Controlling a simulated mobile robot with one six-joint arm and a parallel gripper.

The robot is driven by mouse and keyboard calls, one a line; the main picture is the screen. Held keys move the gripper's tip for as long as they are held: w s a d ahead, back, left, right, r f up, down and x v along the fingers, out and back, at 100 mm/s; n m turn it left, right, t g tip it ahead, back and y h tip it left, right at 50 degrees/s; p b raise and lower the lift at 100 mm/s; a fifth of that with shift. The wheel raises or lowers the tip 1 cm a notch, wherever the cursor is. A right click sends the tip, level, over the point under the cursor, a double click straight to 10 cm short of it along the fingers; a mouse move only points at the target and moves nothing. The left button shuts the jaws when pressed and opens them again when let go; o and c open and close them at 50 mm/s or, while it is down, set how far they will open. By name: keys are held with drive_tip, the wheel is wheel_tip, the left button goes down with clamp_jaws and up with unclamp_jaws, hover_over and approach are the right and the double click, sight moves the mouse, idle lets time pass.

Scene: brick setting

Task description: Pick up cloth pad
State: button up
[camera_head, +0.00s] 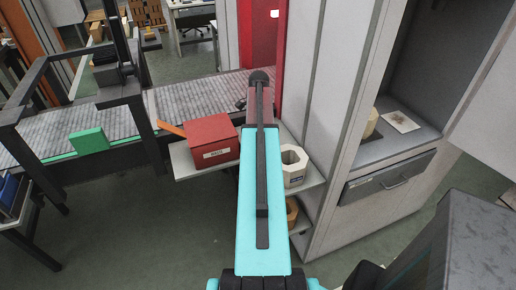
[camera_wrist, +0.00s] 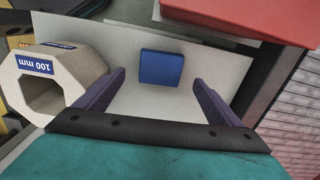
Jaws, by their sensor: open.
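A small blue block-like pad (camera_wrist: 160,67), which looks like the cloth pad, lies on a pale shelf (camera_wrist: 206,64) in the wrist view. My gripper (camera_wrist: 158,80) is open, with its two dark purple fingers apart. The pad shows between and just beyond the fingertips, and nothing is held. I cannot tell the exact gap between fingers and pad. In the head view my arm covers that part of the shelf, and the pad and gripper are hidden.
A cream hexagonal ring (camera_wrist: 57,80) marked 100 mm stands close left of the fingers; it also shows in the head view (camera_head: 294,166). A red box (camera_head: 211,141) sits on the shelf's left part (camera_head: 184,163). A cabinet wall (camera_head: 330,100) rises at right.

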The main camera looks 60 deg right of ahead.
drive_tip(key=shift+f+p, duration=1)
drive_tip(key=shift+f, duration=1.45)
drive_tip(key=shift+c, duration=0.2)
drive_tip(key=c, duration=1.1)
